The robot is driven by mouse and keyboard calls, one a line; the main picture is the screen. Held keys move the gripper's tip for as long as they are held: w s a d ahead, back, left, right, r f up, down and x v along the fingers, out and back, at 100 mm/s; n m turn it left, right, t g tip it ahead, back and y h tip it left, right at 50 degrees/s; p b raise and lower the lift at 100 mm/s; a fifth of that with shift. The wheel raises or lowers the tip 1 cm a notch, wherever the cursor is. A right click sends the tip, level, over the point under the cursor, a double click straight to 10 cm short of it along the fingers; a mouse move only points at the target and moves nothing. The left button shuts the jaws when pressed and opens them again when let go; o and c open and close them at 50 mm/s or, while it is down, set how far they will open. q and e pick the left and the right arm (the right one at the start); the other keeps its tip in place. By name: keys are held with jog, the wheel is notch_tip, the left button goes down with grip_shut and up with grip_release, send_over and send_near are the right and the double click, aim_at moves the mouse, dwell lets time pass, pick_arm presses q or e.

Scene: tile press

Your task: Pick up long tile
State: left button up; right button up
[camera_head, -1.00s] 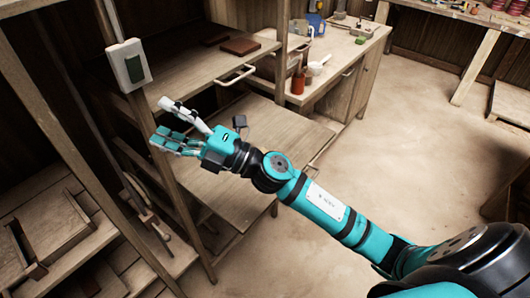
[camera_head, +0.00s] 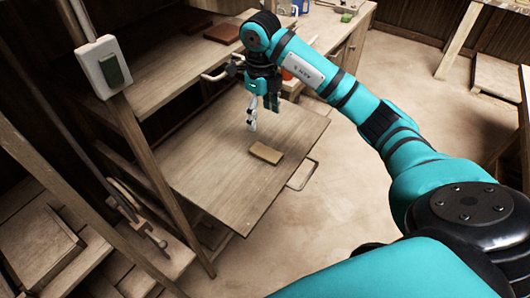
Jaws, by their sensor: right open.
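A tan, oblong tile (camera_head: 266,153) lies flat on the lower wooden board (camera_head: 210,165), towards its right side. My right gripper (camera_head: 262,116) points down above the board, just behind the tile in the picture. Its fingers are apart, with nothing seen between them. It looks clear of the tile, but I cannot tell its exact height. A reddish-brown tile (camera_head: 222,33) and a darker one (camera_head: 196,27) lie on the upper shelf. My left gripper is out of view.
A metal handle (camera_head: 302,175) sticks out from the lower board's right edge. An upright wooden post (camera_head: 150,160) with a white switch box (camera_head: 103,66) stands at the left. A workbench stands behind my right arm.

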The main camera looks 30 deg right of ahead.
jog(key=p, duration=0.2)
send_over(264, 151)
jog(key=f, duration=0.8)
jog(key=shift+a+f, duration=0.25)
jog(key=shift+f, duration=0.05)
jog(key=f, duration=0.1)
jog(key=f+p, duration=0.1)
jog(key=f, duration=0.1)
jog(key=f+p, duration=0.1)
jog(key=shift+s+d+f, duration=0.1)
jog(key=shift+d+f, duration=0.15)
jog(key=shift+f, duration=0.4)
jog(key=c, duration=1.3)
jog(key=shift+r, duration=0.1)
